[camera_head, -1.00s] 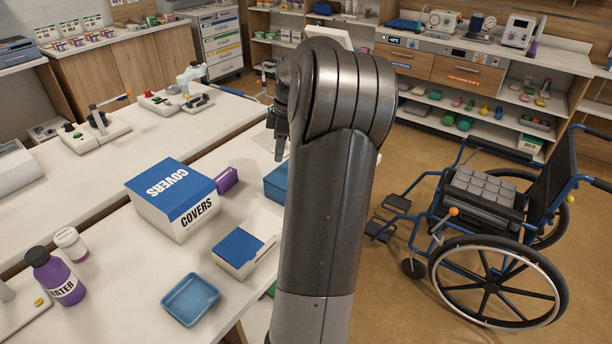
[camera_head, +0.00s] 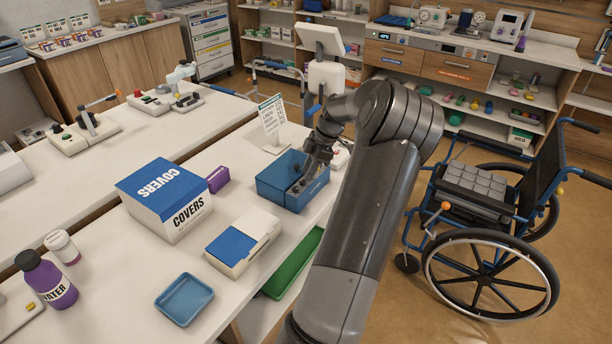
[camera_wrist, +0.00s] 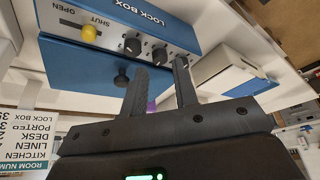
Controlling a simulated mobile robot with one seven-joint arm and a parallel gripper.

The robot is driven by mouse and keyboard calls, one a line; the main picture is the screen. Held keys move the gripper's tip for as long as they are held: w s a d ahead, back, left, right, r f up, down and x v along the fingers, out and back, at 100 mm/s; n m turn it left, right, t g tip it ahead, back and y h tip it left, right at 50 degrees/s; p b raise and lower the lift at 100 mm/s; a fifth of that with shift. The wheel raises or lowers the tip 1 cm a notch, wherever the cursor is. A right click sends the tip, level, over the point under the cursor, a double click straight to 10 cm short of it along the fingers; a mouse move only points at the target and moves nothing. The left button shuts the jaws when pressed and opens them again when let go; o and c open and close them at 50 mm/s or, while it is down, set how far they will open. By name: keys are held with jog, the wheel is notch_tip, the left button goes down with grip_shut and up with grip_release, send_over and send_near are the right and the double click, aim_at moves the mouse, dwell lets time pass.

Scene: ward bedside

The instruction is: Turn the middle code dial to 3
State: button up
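The blue lock box (camera_head: 270,191) stands on the near table in the head view. Two black dials show: one left (camera_wrist: 132,45), and one (camera_wrist: 159,55) between the fingertips in the picture. My right finger may hide another dial. I cannot read any dial setting. A black knob (camera_wrist: 121,79) sits on the blue face below. My gripper (camera_wrist: 160,68) is open, pointing at the panel; contact is unclear. It also shows over the box in the head view (camera_head: 302,182).
A sign (camera_head: 271,122) stands behind the box; its upside-down list (camera_wrist: 35,142) includes LOCK BOX. A COVERS box (camera_head: 165,200), purple box (camera_head: 218,178), white-and-blue box (camera_head: 243,243) and blue tray (camera_head: 184,299) lie nearby. A wheelchair (camera_head: 490,230) stands on the right.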

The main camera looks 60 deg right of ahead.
aim_at(303, 183)
jog(key=shift+x, duration=1.25)
jog(key=shift+c, duration=0.5)
grip_shut()
